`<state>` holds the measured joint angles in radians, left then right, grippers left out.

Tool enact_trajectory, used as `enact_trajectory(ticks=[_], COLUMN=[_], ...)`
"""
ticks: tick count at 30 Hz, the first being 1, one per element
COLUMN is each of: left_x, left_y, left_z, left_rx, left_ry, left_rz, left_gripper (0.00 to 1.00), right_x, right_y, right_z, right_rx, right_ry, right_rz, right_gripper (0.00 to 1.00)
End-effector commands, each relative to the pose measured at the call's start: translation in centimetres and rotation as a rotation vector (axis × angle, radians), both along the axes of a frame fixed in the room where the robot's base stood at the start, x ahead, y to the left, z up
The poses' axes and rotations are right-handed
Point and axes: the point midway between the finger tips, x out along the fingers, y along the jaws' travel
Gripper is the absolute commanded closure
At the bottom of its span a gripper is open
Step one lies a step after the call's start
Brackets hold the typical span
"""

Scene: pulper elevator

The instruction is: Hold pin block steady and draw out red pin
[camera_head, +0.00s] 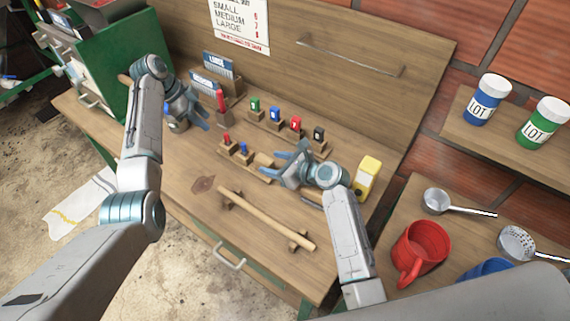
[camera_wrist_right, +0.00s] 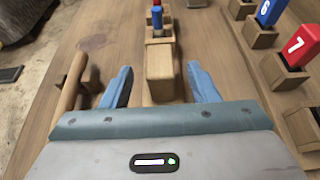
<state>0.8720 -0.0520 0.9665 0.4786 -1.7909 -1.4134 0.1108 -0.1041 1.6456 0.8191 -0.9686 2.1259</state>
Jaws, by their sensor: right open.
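The pin block (camera_head: 262,176) is a low wooden strip on the workbench, with a small red pin (camera_head: 227,139) and a blue pin (camera_head: 244,149) standing upright in it. In the right wrist view the blue pin (camera_wrist_right: 157,20) stands in front of the red pin (camera_wrist_right: 157,3), which is cut by the top edge. My right gripper (camera_wrist_right: 160,82) is open, its fingers on either side of the block's raised wooden end (camera_wrist_right: 160,62), with visible gaps. My left gripper (camera_head: 205,108) looks open and empty, behind and left of the pins.
A taller red piece (camera_head: 221,101) stands in a holder near my left gripper. A row of coloured numbered tags (camera_head: 275,114) stands behind the block. A wooden rod on rests (camera_head: 265,217) lies in front. A yellow item (camera_head: 367,177) stands right. The bench's front left is clear.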

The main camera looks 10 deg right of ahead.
Motion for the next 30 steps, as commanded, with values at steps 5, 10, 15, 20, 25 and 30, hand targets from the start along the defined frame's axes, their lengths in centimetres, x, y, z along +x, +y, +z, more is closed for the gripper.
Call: enact_trajectory(ticks=[5, 10, 15, 20, 25, 30], left_x=[0.0, 0.0, 0.0, 0.0, 0.0, 0.0], left_y=[0.0, 0.0, 0.0, 0.0, 0.0, 0.0], left_z=[0.0, 0.0, 0.0, 0.0, 0.0, 0.0], left_rx=[0.000, 0.000, 0.000, 0.000, 0.000, 0.000], left_ry=[0.000, 0.000, 0.000, 0.000, 0.000, 0.000], left_rz=[0.000, 0.000, 0.000, 0.000, 0.000, 0.000], left_gripper=[0.64, 0.64, 0.64, 0.64, 0.64, 0.64], right_x=[2.1, 3.5, 4.0, 4.0, 4.0, 4.0], right_y=[2.2, 3.5, 4.1, 4.1, 4.1, 4.1], right_z=[-1.1, -2.0, -2.3, -2.4, -2.4, -2.4], right_rx=[0.003, 0.001, 0.002, 0.001, 0.001, 0.001], right_ry=[0.000, 0.000, 0.002, 0.001, 0.000, 0.000], right_rz=[0.000, 0.000, 0.000, 0.000, 0.000, 0.000], right_gripper=[0.45, 0.45, 0.45, 0.45, 0.59, 0.93])
